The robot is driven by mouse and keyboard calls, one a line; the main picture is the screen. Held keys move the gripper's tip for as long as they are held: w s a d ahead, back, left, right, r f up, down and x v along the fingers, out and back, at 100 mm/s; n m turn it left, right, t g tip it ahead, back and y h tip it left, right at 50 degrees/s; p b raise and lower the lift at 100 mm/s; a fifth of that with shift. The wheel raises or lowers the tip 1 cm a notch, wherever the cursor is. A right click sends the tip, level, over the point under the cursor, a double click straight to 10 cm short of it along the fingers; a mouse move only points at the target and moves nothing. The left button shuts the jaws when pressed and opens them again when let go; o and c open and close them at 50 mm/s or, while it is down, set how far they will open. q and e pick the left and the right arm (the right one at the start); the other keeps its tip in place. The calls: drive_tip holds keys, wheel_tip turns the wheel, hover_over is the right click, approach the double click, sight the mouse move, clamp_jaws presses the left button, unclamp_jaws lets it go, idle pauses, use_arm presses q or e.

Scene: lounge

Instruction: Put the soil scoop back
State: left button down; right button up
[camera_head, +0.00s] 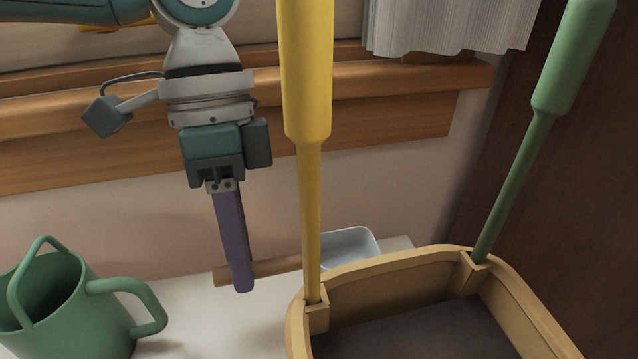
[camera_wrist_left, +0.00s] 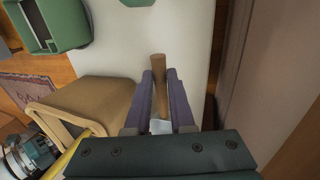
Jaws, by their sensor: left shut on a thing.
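The soil scoop has a brown wooden handle (camera_head: 275,268) and a pale metal pan (camera_head: 345,246). My left gripper (camera_head: 241,284) points down, shut on the scoop's handle, low over the white surface. The pan extends to the right, partly behind the yellow tool. In the left wrist view the handle (camera_wrist_left: 159,84) lies between the purple fingers of my left gripper (camera_wrist_left: 160,82), and part of the pan (camera_wrist_left: 160,127) shows near the finger bases. I cannot tell whether the scoop touches the surface.
A wooden caddy (camera_head: 400,270) stands at front right, with a yellow-handled tool (camera_head: 307,90) and a green-handled tool (camera_head: 555,90) upright in its corner sockets. A green watering can (camera_head: 75,310) stands at left. The white surface (camera_head: 200,315) between them is bare. A wall rises behind.

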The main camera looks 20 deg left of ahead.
use_arm(q)
wheel_tip(320, 180, down, 4)
drive_tip(key=b, duration=0.2)
drive_tip(key=shift+f+b, duration=0.15)
drive_tip(key=shift+b, duration=0.25)
drive_tip(key=c, duration=1.2)
unclamp_jaws()
drive_tip(key=shift+c, duration=0.2)
drive_tip(key=o, duration=0.5)
